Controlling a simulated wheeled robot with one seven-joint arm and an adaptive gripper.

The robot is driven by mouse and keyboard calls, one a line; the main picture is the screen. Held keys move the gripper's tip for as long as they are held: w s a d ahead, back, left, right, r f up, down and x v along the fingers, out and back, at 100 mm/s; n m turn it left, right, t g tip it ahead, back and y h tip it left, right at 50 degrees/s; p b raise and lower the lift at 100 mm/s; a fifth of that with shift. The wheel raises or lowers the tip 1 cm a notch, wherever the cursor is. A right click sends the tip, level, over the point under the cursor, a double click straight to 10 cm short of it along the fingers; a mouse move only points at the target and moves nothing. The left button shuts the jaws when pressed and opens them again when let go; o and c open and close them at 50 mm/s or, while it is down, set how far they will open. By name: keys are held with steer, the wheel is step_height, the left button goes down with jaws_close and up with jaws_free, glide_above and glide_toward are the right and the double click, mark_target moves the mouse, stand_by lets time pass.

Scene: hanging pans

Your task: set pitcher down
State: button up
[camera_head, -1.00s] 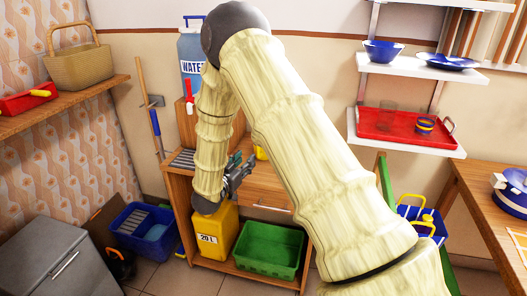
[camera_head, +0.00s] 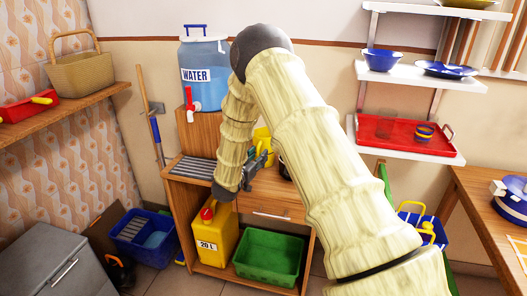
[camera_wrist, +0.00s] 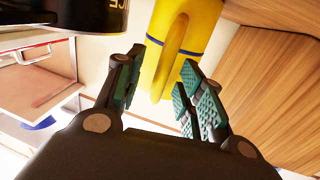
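The yellow pitcher (camera_head: 262,133) stands on the wooden cabinet top (camera_head: 285,205), partly hidden behind my arm and gripper in the head view. In the wrist view, the yellow pitcher (camera_wrist: 170,45) with blue bands shows its looped handle toward me. My gripper (camera_head: 262,155) is beside the pitcher. In the wrist view its two green-padded fingers (camera_wrist: 160,88) are spread apart, with the lower end of the handle in the gap at the tips. No finger visibly presses on the handle.
A black container (camera_wrist: 45,15) with lettering is close to the left finger. A blue water jug (camera_head: 205,75) with a red tap stands left on a raised block. Below are a yellow jerrycan (camera_head: 215,240) and a green bin (camera_head: 268,256). Wall shelves (camera_head: 420,75) hang at the right.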

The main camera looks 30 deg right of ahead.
steer(key=shift+w+d, duration=0.25)
steer(key=shift+d, duration=0.15)
steer(key=shift+c, duration=0.3)
jaws_close()
steer(key=shift+r, duration=0.1)
